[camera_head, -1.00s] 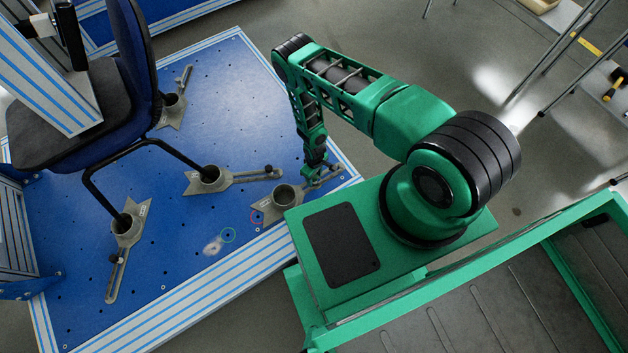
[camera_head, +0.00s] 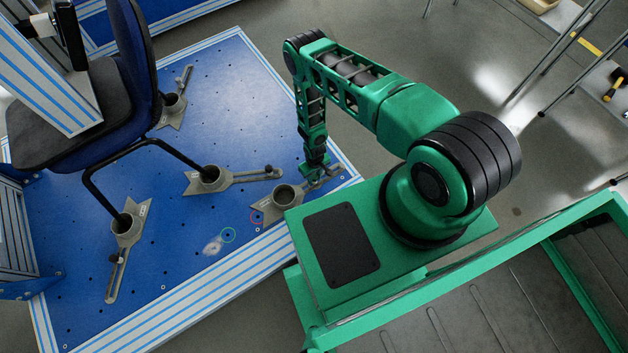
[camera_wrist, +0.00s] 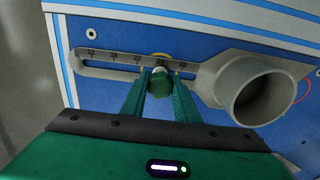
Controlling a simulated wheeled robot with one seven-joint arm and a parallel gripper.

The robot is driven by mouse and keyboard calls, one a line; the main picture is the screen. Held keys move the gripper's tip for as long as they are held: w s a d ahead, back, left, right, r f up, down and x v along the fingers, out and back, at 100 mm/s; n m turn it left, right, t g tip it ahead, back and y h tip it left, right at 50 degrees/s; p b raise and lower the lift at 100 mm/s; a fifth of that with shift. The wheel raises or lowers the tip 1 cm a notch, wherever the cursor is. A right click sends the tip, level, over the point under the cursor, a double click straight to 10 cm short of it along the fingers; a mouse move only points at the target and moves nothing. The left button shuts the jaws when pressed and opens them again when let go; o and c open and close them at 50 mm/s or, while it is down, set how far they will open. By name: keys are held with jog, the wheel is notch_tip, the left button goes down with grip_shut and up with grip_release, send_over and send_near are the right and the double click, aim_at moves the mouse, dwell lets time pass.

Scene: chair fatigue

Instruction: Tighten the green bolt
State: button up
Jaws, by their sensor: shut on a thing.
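The green bolt (camera_wrist: 160,82) shows in the wrist view at the slot of a grey slotted clamp (camera_wrist: 212,78). The clamp has a round cup at its right end and numbers along the slot. My gripper (camera_wrist: 159,92) comes down on the bolt with a green finger on each side and is shut on its head. The bolt's shaft is hidden below the head. In the head view my gripper (camera_head: 318,172) is at the slotted arm of the clamp (camera_head: 274,208) near the right edge of the blue plate.
The blue plate (camera_head: 225,85) has many small holes. A blue chair (camera_head: 128,80) stands left on it, its legs in other grey clamps (camera_head: 207,180). Bare floor (camera_head: 240,18) lies behind.

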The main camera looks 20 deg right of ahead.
jog(key=m, duration=0.4)
dwell(0.4)
jog(key=shift+m, duration=2)
jog(key=m, duration=0.4)
